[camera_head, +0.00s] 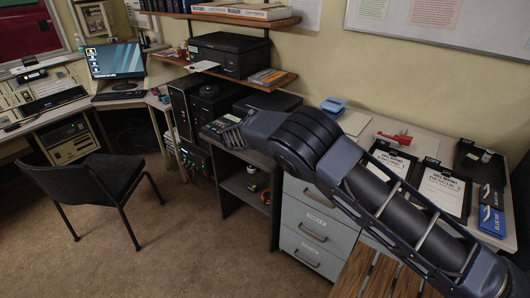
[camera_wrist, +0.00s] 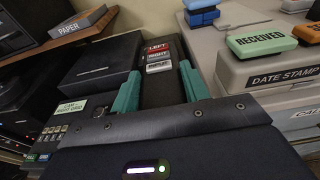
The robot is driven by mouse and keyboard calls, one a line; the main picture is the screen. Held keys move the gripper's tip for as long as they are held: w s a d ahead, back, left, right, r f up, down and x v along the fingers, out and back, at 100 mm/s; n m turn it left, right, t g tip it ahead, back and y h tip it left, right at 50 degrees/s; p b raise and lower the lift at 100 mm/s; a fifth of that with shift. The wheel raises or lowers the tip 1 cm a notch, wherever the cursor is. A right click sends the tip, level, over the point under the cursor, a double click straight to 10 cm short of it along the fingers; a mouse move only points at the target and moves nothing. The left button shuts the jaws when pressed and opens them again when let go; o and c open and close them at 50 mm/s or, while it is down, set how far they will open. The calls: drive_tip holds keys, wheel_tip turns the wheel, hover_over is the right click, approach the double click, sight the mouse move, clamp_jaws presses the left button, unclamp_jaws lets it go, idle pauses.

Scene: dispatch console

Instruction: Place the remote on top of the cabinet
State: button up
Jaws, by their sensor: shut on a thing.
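My gripper (camera_wrist: 160,70) has teal fingers, shut on a long black thing that I take to be the remote (camera_wrist: 163,88). Its far end carries red and grey labels, two reading LEFT and RIGHT. It lies between the fingers; whether it touches anything beneath cannot be told. In the head view my wrist hides the gripper and the remote. A grey drawer unit (camera_head: 310,238), which may be the cabinet, stands below my arm, beside a dark open shelf unit (camera_head: 240,195). The worktop (camera_head: 368,138) runs above the drawers.
A black box (camera_wrist: 98,62) and a button panel (camera_wrist: 65,125) are left of the gripper. A date stamp box (camera_wrist: 265,68) is at right. A wooden shelf (camera_head: 262,77) with a printer (camera_head: 229,53) overhangs at the back. Clipboards (camera_head: 443,190) and trays crowd the worktop's right.

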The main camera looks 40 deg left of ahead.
sight(264, 156)
wheel_tip(264, 156, down, 16)
idle(0.6)
drive_tip(key=o, duration=1.1)
drive_tip(key=shift+f, duration=0.15)
drive_tip(key=shift+s+r, duration=0.15)
drive_tip(key=shift+r, duration=0.05)
drive_tip(key=shift+o, duration=0.5)
drive_tip(key=s+r, duration=0.1)
drive_tip(key=s, duration=1)
drive_tip(key=shift+s+r, duration=0.3)
drive_tip(key=shift+r, duration=0.05)
